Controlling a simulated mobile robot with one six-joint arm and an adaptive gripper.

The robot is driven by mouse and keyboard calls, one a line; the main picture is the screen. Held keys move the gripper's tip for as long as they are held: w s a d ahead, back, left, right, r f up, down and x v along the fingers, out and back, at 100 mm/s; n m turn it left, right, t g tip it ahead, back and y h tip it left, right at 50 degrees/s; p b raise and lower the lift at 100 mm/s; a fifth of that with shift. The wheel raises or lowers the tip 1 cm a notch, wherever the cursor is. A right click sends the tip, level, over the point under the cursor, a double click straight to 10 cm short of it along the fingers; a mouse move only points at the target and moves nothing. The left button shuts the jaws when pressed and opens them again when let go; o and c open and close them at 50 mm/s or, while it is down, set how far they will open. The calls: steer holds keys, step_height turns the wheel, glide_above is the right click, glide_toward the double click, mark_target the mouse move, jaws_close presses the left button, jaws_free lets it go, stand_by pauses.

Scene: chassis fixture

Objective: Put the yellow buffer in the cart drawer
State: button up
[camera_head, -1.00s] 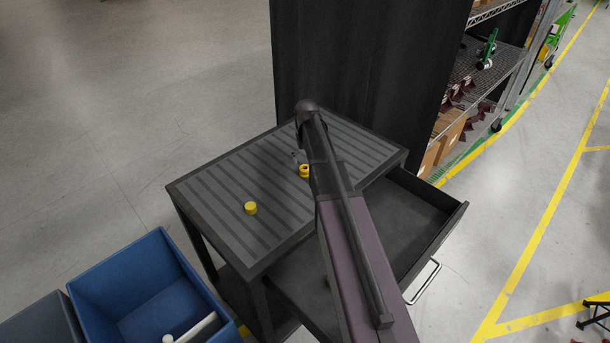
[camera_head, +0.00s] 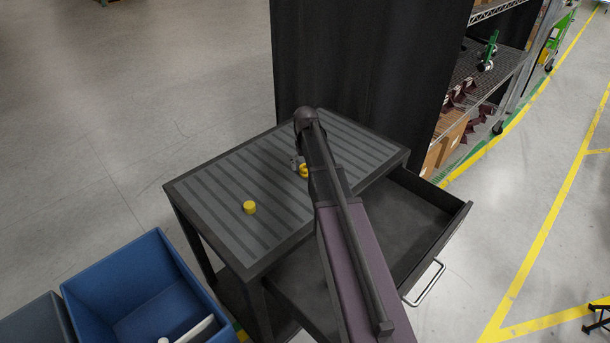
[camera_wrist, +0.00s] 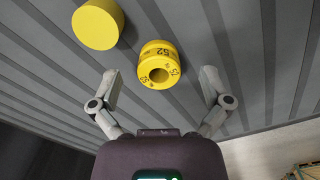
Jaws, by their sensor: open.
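Two yellow pieces stand on the ribbed cart top. A plain yellow cylinder (camera_head: 250,208) is left of my arm and shows at the upper left in the wrist view (camera_wrist: 97,24). A yellow ring-like piece with a central hole and dark numbers (camera_wrist: 159,65) is nearer my gripper; in the head view it is partly hidden by my arm (camera_head: 304,171). I cannot tell which is called the buffer. My gripper (camera_wrist: 160,84) is open and empty, its fingers spread to either side of the numbered piece, apart from it. The cart drawer (camera_head: 420,218) is pulled open, its inside partly hidden by my arm.
The cart top (camera_head: 225,180) is otherwise clear. A blue bin (camera_head: 145,285) stands at the lower left. A dark panel (camera_head: 365,80) rises behind the cart, and a wire shelf (camera_head: 490,70) stands at the back right. Open floor lies at right.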

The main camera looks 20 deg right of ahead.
steer(key=shift+f+b, duration=0.75)
steer(key=shift+f, duration=0.3)
steer(key=c, duration=1.3)
steer(key=shift+r, duration=0.1)
steer(key=shift+r, duration=0.1)
step_height(320, 180, up, 3)
steer(key=p, duration=0.3)
steer(key=s+a, duration=0.3)
steer(key=s, duration=0.1)
steer(key=s+a+r+p, duration=0.1)
steer(key=s+a, duration=0.2)
steer(key=s, duration=0.1)
steer(key=s+a+p, duration=0.1)
steer(key=s+a, duration=0.2)
steer(key=s, duration=0.2)
steer(key=shift+a+r, duration=0.25)
steer(key=shift+r, duration=0.1)
steer(key=shift+w, duration=0.1)
